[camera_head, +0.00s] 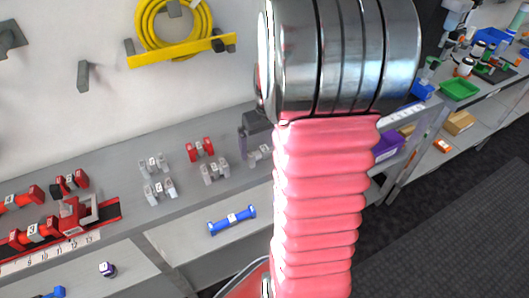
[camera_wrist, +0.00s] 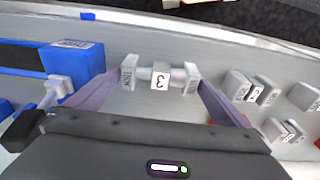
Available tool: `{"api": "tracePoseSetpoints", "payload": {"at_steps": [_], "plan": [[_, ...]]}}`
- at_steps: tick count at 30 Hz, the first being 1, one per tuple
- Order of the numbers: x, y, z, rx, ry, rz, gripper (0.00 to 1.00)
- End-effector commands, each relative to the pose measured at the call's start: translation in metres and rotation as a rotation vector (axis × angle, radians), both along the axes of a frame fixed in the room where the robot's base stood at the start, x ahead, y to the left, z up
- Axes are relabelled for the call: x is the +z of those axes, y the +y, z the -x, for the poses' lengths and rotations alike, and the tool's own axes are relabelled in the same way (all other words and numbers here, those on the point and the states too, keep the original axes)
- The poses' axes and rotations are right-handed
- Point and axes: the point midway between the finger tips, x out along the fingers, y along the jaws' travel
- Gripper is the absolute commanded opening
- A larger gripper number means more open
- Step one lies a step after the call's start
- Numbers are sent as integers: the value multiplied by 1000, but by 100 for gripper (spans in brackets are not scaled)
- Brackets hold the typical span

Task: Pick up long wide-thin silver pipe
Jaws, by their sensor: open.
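A silver pipe (camera_wrist: 161,77) with two wide square ends and a thinner middle, labelled 3, lies on the grey shelf in the wrist view. My gripper (camera_wrist: 160,84) is open, with one purple finger on each side of this pipe, near its ends; I cannot tell whether they touch it. In the head view, my gripper (camera_head: 256,134) is partly hidden behind my arm, above a silver pipe (camera_head: 260,154) that is also partly covered. Other silver pipes (camera_head: 153,165), (camera_head: 160,190) and (camera_head: 214,172) stand to its left.
A red pipe (camera_head: 200,149) stands behind the silver ones. A red holder with a numbered scale (camera_head: 78,217) is at the left. A blue pipe (camera_head: 232,220) lies on the lower shelf. In the wrist view, a blue block (camera_wrist: 75,62) is close to the left finger.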

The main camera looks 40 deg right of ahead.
Motion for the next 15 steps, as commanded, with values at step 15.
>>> {"api": "tracePoseSetpoints", "payload": {"at_steps": [15], "plan": [[-22,0,-3,1,0,0,100]]}}
